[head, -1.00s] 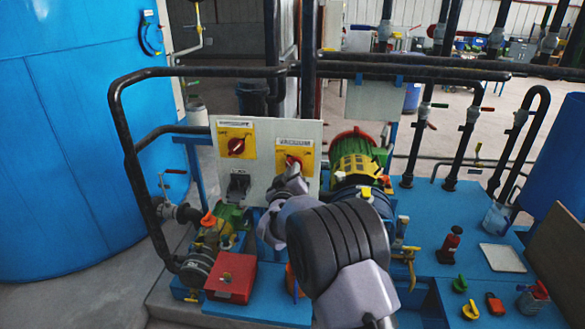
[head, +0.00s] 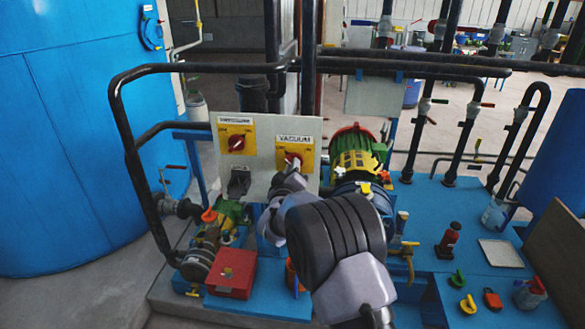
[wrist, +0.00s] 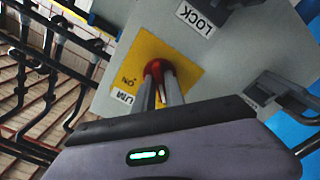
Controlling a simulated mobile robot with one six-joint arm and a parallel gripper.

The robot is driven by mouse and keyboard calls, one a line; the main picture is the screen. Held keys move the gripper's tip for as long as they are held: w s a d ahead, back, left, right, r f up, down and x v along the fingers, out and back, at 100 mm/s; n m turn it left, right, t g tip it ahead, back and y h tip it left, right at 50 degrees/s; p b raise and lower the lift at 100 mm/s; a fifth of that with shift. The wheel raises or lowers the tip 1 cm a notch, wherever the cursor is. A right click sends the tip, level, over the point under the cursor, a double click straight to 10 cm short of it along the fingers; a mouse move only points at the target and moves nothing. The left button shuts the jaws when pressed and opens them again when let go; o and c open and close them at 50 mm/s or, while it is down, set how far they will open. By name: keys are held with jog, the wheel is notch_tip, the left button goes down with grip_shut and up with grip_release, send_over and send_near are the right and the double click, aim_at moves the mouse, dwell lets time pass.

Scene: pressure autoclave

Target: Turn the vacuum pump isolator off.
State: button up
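The vacuum isolator (head: 295,155) is a red knob on a yellow plate on the pale panel, under a label reading VACUUM. My gripper (head: 291,166) is at this knob and partly covers it in the head view. In the wrist view, the red knob (wrist: 156,69) sits at the fingertips of my gripper (wrist: 160,84). The two grey fingers are close together, one on each side of the knob's handle, and look shut on it. An ON mark shows on the yellow plate (wrist: 126,62). The handle's exact angle is mostly hidden.
A second red knob on a yellow plate (head: 237,143) is left on the same panel (head: 264,130). A dark switch (head: 238,183) is below it. Black pipes (head: 200,67) run around and above the panel. A green and yellow motor (head: 355,150) stands close at right.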

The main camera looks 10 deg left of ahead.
jog(key=shift+o, duration=1.3)
jog(key=shift+s, duration=0.15)
jog(key=s+p, duration=0.1)
jog(key=s, duration=1.6)
jog(key=shift+a+p, duration=0.3)
jog(key=shift+p, duration=0.1)
